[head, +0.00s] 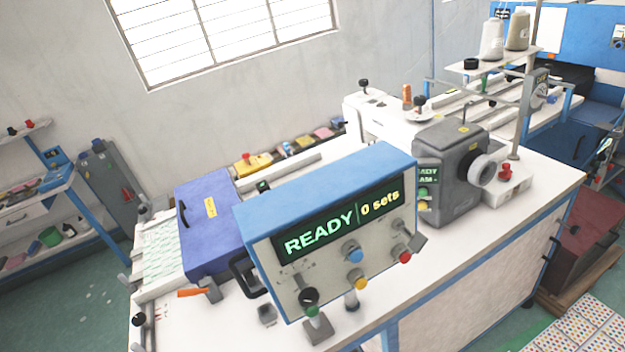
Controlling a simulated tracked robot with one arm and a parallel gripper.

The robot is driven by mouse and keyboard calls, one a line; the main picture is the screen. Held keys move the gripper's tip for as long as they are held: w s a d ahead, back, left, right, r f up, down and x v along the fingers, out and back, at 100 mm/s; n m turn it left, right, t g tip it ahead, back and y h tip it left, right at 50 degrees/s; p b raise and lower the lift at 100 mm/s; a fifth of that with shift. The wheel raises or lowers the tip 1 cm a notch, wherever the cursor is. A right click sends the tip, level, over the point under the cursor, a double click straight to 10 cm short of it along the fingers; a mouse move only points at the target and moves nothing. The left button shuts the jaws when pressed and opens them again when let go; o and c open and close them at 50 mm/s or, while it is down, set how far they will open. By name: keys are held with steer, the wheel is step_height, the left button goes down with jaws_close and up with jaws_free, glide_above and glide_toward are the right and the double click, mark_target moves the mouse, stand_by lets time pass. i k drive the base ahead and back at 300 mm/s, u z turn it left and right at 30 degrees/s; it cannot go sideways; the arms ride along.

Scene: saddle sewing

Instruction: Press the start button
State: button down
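A control box (330,230) with a blue top stands tilted in the picture on the white worktop. Its dark display (340,226) reads "READY" and "0 sets" in lit letters. On its pale front are a blue button (354,256), a yellow button (360,283) and a red button (404,257). A green button-like part (311,311) shows at the lower left, just below a black knob (308,297). I cannot read any label that marks the start button. My gripper is not in view.
A grey machine head (450,170) with its own small screen stands right of the box. A blue case (208,222) lies to the left. Thread cones (492,40) stand on a rack behind. The worktop (480,232) is clear at its front right.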

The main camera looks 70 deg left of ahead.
mark_target(312, 311)
steer(key=u, duration=0.05)
steer(key=k, duration=1.65)
steer(key=u, duration=1.05)
steer(key=i, duration=1)
steer(key=z, duration=0.05)
